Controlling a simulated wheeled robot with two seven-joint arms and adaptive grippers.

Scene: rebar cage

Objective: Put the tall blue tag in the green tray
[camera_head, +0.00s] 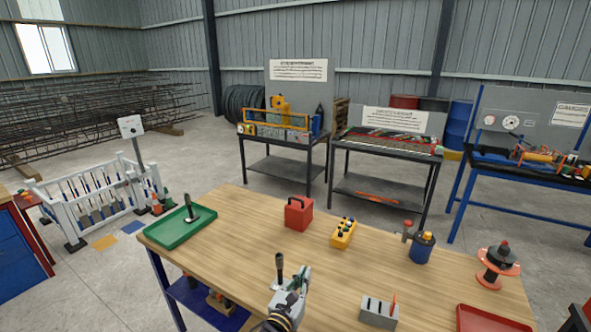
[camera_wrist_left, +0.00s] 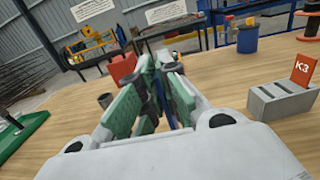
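My left gripper (camera_head: 293,280) is above the front middle of the wooden table. In the left wrist view its green-padded fingers (camera_wrist_left: 157,75) are close together, with a thin blue piece, seen edge-on, between them. I take this to be the tall blue tag (camera_wrist_left: 159,96); the fingers hide most of it. The green tray (camera_head: 180,232) lies at the table's left end, well left of the gripper, with a dark upright-handled object (camera_head: 190,211) in it. Its edge also shows in the left wrist view (camera_wrist_left: 22,135). My right gripper is not clearly visible.
A dark cylinder (camera_head: 280,267) stands beside the gripper. A grey slotted block (camera_head: 377,312) holds a red tag (camera_wrist_left: 303,69) marked K3. A red box (camera_head: 298,215), yellow box (camera_head: 343,235), blue container (camera_head: 421,249) and red tray (camera_head: 485,321) are also on the table.

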